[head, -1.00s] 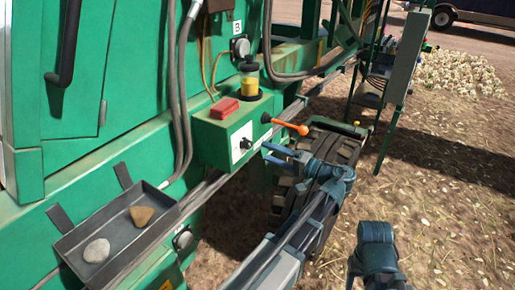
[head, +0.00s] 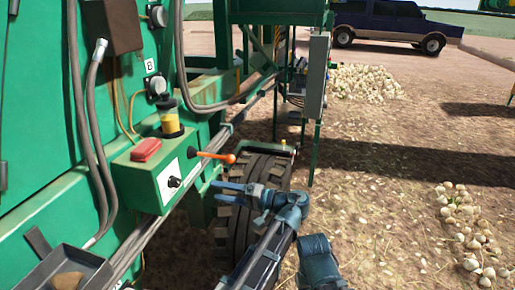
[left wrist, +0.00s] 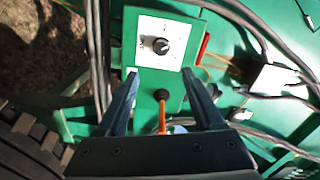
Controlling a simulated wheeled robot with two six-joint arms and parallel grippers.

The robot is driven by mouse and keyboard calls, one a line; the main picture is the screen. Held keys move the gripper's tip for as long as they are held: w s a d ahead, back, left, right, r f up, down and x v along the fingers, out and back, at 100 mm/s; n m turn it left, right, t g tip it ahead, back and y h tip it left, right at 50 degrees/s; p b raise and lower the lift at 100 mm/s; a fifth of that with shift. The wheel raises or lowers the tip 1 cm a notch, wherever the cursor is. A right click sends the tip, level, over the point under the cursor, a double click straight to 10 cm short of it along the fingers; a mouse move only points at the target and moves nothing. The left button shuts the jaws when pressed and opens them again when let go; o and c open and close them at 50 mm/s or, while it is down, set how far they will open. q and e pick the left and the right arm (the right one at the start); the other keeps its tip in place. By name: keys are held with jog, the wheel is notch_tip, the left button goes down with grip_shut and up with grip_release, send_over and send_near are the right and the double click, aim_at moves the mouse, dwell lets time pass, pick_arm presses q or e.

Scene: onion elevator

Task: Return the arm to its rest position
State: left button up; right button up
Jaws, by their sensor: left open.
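My left gripper (head: 226,192) is open in the head view, in front of the green control box (head: 150,185) and a little below its orange-tipped lever (head: 218,157). In the left wrist view, my two fingers (left wrist: 168,100) are apart. The lever's orange part (left wrist: 162,122) appears between and below the fingers there, with nothing visibly gripped. A black knob on a white plate (left wrist: 160,46) lies beyond the fingertips. My left arm reaches up from the bottom of the head view. My right gripper is not seen.
A large black tyre (head: 238,232) stands just below and behind my left gripper. A grey tray (head: 88,262) is at lower left. Hoses run along the green machine. Onion piles (head: 365,82) lie on open ground to the right, with a dark pickup (head: 395,25) beyond.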

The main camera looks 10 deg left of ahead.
pick_arm(q)
jog(key=s+f+m+h, duration=0.1)
jog(key=s+f+h, duration=0.25)
jog(key=f, duration=0.25)
jog(key=s+f+g+h, duration=0.1)
jog(key=s+f+h, duration=0.1)
jog(key=f+h, duration=0.4)
jog(key=s+f+m+h, duration=0.1)
jog(key=s+f+h, duration=0.15)
jog(key=f, duration=0.45)
jog(key=s+d+f+m+h, duration=0.1)
jog(key=s+d, duration=0.3)
jog(key=d, duration=0.4)
jog(key=s+d+m+h+p, duration=0.1)
jog(key=s+d+m+h, duration=0.1)
jog(key=d, duration=0.6)
jog(key=shift+s+d+f+m+h, duration=0.35)
jog(key=shift+s+f+m+h, duration=0.05)
jog(key=shift+s+h, duration=0.5)
